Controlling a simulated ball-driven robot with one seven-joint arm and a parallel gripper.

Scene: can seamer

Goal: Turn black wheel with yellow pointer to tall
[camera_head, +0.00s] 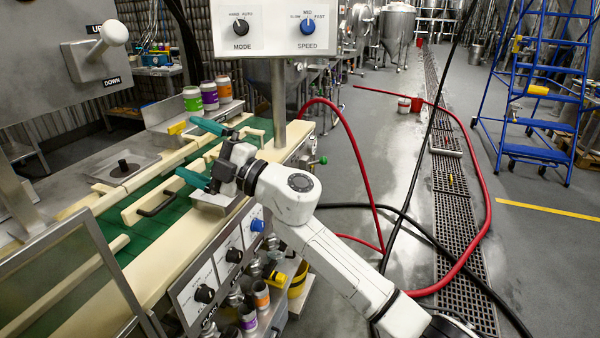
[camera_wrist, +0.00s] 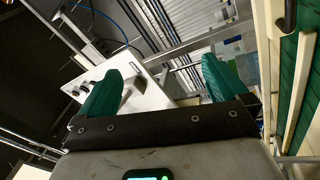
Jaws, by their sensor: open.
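A small yellow piece (camera_head: 177,128) shows beside the far teal finger, near the cans; I cannot tell whether it is the yellow pointer. No black wheel with a yellow pointer is clearly visible, and my gripper and arm cover part of the machine there. A black disc with a stub (camera_head: 123,168) sits on a grey plate, with no yellow pointer seen on it. My gripper (camera_head: 200,154) is open above the green conveyor, teal fingers apart and pointing left. In the wrist view my gripper (camera_wrist: 162,86) has nothing held between its fingers.
The green conveyor (camera_head: 140,243) runs between cream rails. Several cans (camera_head: 209,96) stand behind my gripper. A panel marked MODE and SPEED (camera_head: 272,27) rises on a post. A white-knobbed lever (camera_head: 113,33) is at upper left. Dials line the front panel (camera_head: 222,262). Hoses cross the floor.

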